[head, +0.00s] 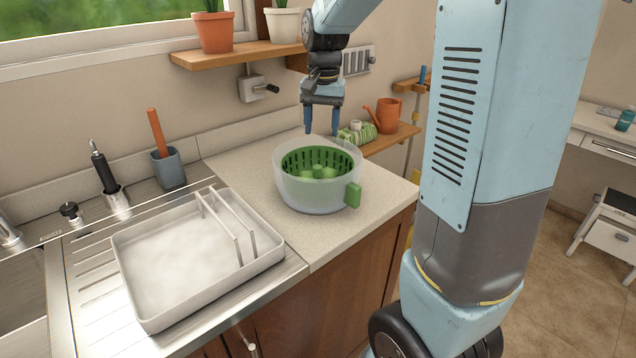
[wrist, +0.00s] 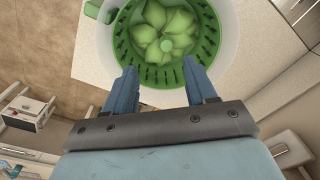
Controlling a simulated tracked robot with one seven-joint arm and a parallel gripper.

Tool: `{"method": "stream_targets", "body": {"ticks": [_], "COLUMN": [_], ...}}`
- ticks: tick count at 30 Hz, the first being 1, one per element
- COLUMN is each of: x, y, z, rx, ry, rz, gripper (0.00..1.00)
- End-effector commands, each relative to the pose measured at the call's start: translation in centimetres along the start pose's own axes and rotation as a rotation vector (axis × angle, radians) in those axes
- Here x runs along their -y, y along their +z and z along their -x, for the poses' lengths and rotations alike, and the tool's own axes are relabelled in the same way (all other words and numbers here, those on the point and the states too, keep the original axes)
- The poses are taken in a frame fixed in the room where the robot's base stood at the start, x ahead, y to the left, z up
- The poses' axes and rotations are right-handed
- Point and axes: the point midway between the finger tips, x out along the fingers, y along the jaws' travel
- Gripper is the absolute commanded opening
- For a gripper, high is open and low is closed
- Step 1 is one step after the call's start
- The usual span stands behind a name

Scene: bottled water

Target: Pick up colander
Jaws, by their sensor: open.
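The colander (head: 298,165) is a green slotted basket inside a translucent white bowl with a green handle on its right side. It stands upright on the pale countertop, right of the dish tray. My gripper (head: 322,132) hangs above the colander's back edge, fingers pointing down, open and empty. In the wrist view my gripper's blue fingers (wrist: 162,85) are spread apart, and the green colander (wrist: 160,77) with a petal-like pattern in its middle lies just beyond them. I cannot tell whether the fingers touch it; in the head view they appear apart from its rim.
A white dish tray (head: 140,297) lies left of the colander on the metal drainboard. A grey cup (head: 168,168) with an orange handle stands behind it. A wooden shelf (head: 215,54) with potted plants hangs above. An orange watering can (head: 386,116) stands behind right.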

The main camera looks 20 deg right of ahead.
Motion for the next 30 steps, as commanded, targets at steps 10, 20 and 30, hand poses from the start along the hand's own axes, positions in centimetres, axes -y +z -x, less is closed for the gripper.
{"method": "stream_targets", "body": {"ticks": [10, 20, 30], "x": [1.1, 0.9, 0.8], "y": [-1.9, -1.7, -1.7], "z": [-2.5, -7.9, -10.7], "rx": [0.035, 0.037, 0.034], "ry": [0.033, 0.035, 0.032], "rz": [-0.048, -0.048, -0.048], "gripper": [0.56, 0.56, 0.56]}}
